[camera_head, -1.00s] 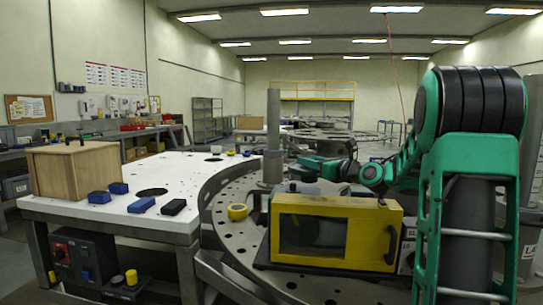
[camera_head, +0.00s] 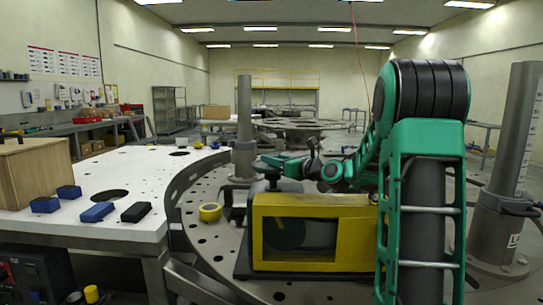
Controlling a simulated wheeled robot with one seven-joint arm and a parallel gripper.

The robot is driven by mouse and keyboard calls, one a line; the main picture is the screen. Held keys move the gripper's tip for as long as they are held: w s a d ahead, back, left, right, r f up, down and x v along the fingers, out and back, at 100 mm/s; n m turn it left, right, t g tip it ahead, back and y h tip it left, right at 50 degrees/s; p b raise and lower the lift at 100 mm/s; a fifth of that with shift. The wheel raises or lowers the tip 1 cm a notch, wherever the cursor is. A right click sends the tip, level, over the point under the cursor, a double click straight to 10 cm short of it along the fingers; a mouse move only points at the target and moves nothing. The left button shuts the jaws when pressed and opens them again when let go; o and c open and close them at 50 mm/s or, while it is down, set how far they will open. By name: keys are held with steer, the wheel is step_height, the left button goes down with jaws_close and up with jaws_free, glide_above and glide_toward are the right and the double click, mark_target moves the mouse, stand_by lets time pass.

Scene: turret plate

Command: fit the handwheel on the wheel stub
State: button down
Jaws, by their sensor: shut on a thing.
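My gripper (camera_head: 268,171) is small and far off, at the end of my green arm, above the back left corner of a yellow-framed box with a dark window (camera_head: 308,233). It is shut on a dark thing that I take to be the handwheel (camera_head: 272,184); the outline is too small to be sure. The box's body and my arm hide part of what lies behind them. I cannot make out the wheel stub, nor whether the held thing touches anything.
A grey post (camera_head: 244,125) stands close left of my gripper. A yellow ring (camera_head: 210,212) lies on the perforated round plate (camera_head: 190,207). A white table (camera_head: 60,222) at left bears blue and black blocks and a wooden box (camera_head: 35,172). A thick grey column (camera_head: 510,150) stands at right.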

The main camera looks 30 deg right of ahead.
mark_target(274, 168)
steer(key=shift+f, duration=1.1)
steer(key=shift+s, duration=0.2)
stand_by(0.7)
steer(key=shift+f, duration=0.5)
steer(key=c, duration=1.6)
jaws_free()
steer(key=shift+f, duration=0.1)
steer(key=shift+s+d, duration=0.35)
steer(key=shift+s, duration=1.45)
steer(key=shift+s+d, duration=0.35)
steer(key=shift+s, duration=1.45)
steer(key=shift+s+d, duration=0.35)
steer(key=shift+s, duration=1.45)
steer(key=shift+s, duration=0.1)
